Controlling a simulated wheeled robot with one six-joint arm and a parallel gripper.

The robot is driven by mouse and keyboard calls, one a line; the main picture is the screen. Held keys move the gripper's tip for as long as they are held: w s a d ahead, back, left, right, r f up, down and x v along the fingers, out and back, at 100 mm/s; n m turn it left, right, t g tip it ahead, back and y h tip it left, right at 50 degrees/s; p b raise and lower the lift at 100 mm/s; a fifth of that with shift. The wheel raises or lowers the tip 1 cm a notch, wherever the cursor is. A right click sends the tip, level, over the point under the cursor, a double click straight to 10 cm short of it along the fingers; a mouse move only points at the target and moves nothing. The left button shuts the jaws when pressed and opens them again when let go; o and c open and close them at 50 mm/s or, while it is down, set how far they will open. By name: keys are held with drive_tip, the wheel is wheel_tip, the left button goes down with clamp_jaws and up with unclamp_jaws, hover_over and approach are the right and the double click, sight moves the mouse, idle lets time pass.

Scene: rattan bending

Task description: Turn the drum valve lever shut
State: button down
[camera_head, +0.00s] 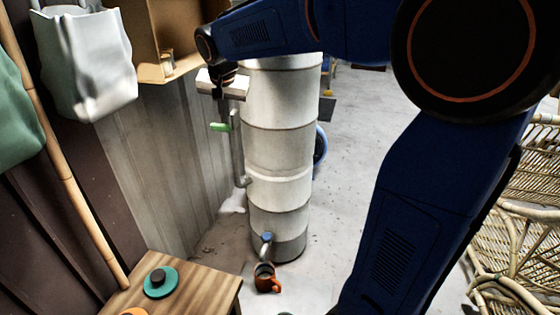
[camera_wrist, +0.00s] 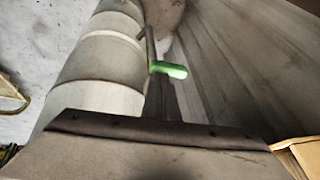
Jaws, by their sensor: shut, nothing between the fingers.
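The tall pale drum (camera_head: 279,120) stands upright on the floor, with darker bands around it; it also shows at left in the wrist view (camera_wrist: 100,60). A green handle (camera_head: 220,127) sits on a thin grey metal arm left of the drum; in the wrist view the green handle (camera_wrist: 168,70) is beyond my gripper. A blue lever or tap (camera_head: 267,239) projects low on the drum's front. I cannot tell which one is the valve lever.
A wooden table (camera_head: 205,285) with a teal disc (camera_head: 160,282) is at front left. A corrugated wall (camera_head: 165,165) runs close on the left. Rattan furniture (camera_head: 515,255) is at right.

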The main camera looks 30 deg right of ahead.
drive_tip(key=s+d+r+t+y, duration=0.2)
drive_tip(key=s+d+r, duration=0.2)
drive_tip(key=s+r, duration=0.45)
drive_tip(key=s+f+n, duration=0.2)
drive_tip(key=s+f, duration=0.3)
drive_tip(key=s, duration=0.3)
drive_tip(key=s+f+n+g, duration=0.1)
drive_tip(key=s+f, duration=0.5)
drive_tip(key=s, duration=0.2)
drive_tip(key=shift+s+d+f+n, duration=0.25)
drive_tip(key=shift+s+d+n, duration=0.05)
drive_tip(key=shift+s+n, duration=0.1)
